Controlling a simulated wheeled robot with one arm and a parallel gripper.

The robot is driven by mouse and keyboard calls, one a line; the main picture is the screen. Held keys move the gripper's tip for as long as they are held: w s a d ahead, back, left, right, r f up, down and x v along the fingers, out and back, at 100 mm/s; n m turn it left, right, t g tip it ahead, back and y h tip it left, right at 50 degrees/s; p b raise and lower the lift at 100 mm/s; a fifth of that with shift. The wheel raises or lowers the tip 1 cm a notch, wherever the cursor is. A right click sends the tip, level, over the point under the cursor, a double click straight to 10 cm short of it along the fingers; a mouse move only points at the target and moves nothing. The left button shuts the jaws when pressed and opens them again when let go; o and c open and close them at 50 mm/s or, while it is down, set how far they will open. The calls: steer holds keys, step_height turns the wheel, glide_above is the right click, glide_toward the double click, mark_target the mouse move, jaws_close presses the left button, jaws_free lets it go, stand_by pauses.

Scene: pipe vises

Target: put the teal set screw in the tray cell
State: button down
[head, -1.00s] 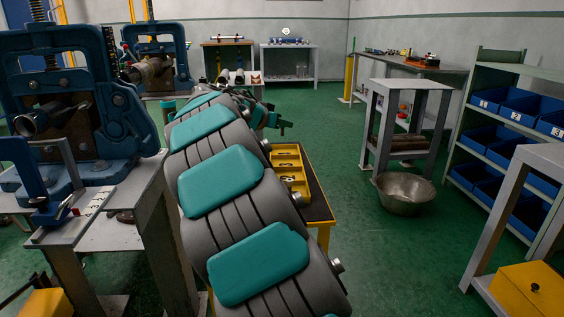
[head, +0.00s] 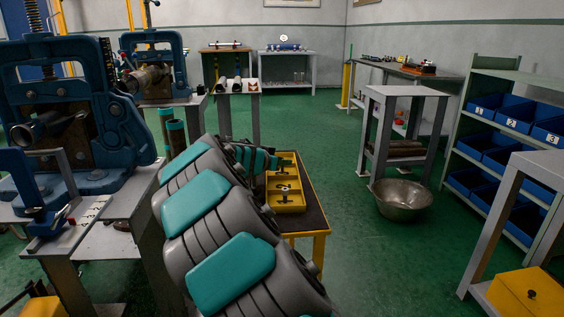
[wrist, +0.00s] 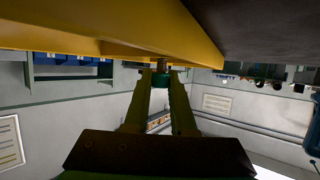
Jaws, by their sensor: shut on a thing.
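In the wrist view my gripper (wrist: 161,76) is shut on the teal set screw (wrist: 161,79), a small teal piece with a brownish stem between the fingertips. The yellow tray (wrist: 100,40) fills the top of that view, its edge close to the screw. In the head view the yellow tray (head: 287,209) lies on a small table right of my arm, with open cells and a dark-and-white mark in one. The screw cannot be made out in the head view.
The small dark-topped yellow table (head: 312,215) holds the tray. Blue vises (head: 70,110) stand on benches at the left. A metal bowl (head: 403,200) lies on the floor, with a grey stand (head: 405,93) behind it. Green floor is open between the table and the bowl.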

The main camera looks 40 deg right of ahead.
steer(key=shift+f+b, duration=0.2)
steer(key=shift+b, duration=0.1)
steer(key=c, duration=0.8)
jaws_free()
steer(key=shift+r, duration=0.1)
steer(key=shift+o, duration=0.2)
steer(key=shift+r, duration=0.1)
steer(key=shift+r+p, duration=0.2)
steer(key=shift+p, duration=0.3)
steer(key=b+v, duration=0.2)
steer(key=v, duration=1)
steer(key=shift+f, duration=0.2)
